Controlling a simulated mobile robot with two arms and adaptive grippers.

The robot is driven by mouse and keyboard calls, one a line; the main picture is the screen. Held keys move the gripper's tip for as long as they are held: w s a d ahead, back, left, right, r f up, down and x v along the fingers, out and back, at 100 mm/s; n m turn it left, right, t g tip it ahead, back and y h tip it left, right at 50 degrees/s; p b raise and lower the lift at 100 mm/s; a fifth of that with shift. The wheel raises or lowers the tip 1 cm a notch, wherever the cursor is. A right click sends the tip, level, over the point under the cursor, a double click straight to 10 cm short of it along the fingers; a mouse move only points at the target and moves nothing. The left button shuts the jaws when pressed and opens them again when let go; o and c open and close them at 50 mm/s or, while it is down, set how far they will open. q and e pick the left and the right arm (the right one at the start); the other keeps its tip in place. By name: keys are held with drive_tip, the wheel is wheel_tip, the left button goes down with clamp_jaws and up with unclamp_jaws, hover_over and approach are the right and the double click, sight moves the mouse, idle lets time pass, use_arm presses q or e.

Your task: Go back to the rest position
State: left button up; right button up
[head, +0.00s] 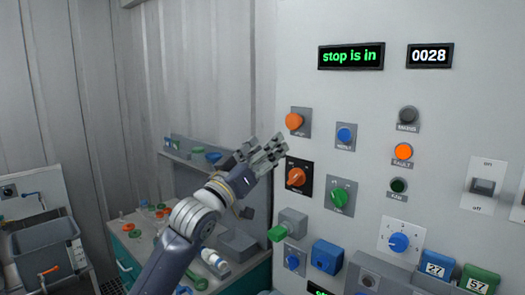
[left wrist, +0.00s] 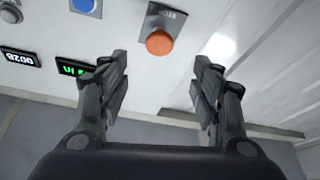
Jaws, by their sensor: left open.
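My left gripper (head: 279,149) is raised in front of the control panel (head: 390,90). It is open, with nothing between its fingers. Its tips show just below an upper orange knob (head: 294,121) and above a lower orange knob (head: 296,177). In the left wrist view the open fingers (left wrist: 160,62) are spread wide, and an orange knob (left wrist: 159,42) on a grey plate shows beyond them, in the gap. I cannot tell how near the fingers are to the panel. My right gripper is not in view.
The panel carries a green knob (head: 340,196), a blue button (head: 345,135) and a lit display (head: 351,56) reading "stop is in". Below are a blue box (head: 326,257) and a dial (head: 398,242). A cluttered bench (head: 128,240) and a grey bin (head: 45,247) stand left.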

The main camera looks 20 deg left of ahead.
use_arm(q)
drive_tip(key=shift+s+a+f, duration=0.15)
drive_tip(key=shift+s, duration=0.35)
drive_tip(key=shift+w, duration=0.1)
